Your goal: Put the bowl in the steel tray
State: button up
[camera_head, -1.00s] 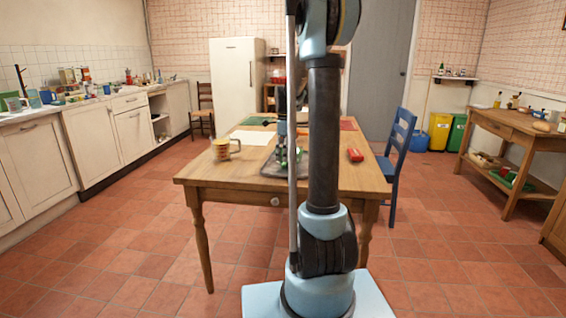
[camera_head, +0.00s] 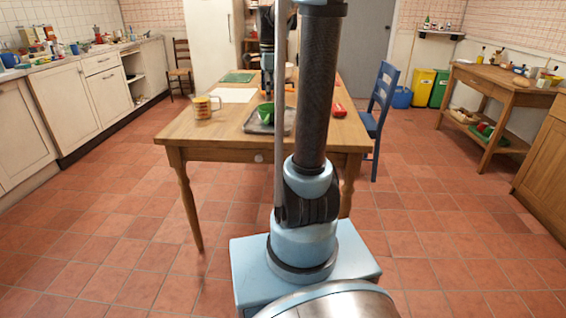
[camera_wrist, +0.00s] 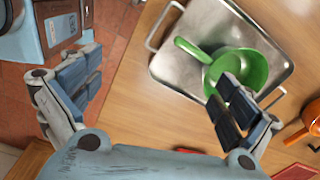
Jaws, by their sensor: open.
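A green bowl-like vessel with a handle (camera_wrist: 243,72) lies in the steel tray (camera_wrist: 166,70) in the wrist view. In the head view the green vessel (camera_head: 265,114) looks tilted in the tray (camera_head: 251,127) at the table's near side. A pale, round bowl-like thing (camera_head: 290,72) stands farther back, partly hidden by my arm. My gripper (camera_wrist: 155,80) is open and empty, its fingers wide apart. The right finger covers part of the green vessel in the wrist view. In the head view my gripper (camera_head: 267,93) is above the table, behind the tray.
A red object (camera_head: 338,110) lies right. An orange vessel (camera_wrist: 305,133) lies beside the tray. A blue chair (camera_head: 377,108) stands right.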

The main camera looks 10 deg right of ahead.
jog(key=s+f+n, duration=0.5)
jog(key=s+n, duration=0.1)
jog(key=s, duration=0.4)
jog(key=s+f+n+t, duration=0.1)
jog(key=s+f+n, duration=0.5)
jog(key=s, duration=0.4)
jog(key=s+a+f+n+t, duration=0.1)
jog(key=s+f+n, duration=0.5)
jog(key=s, duration=0.4)
jog(key=shift+s+n, duration=0.25)
jog(key=shift+n, duration=0.15)
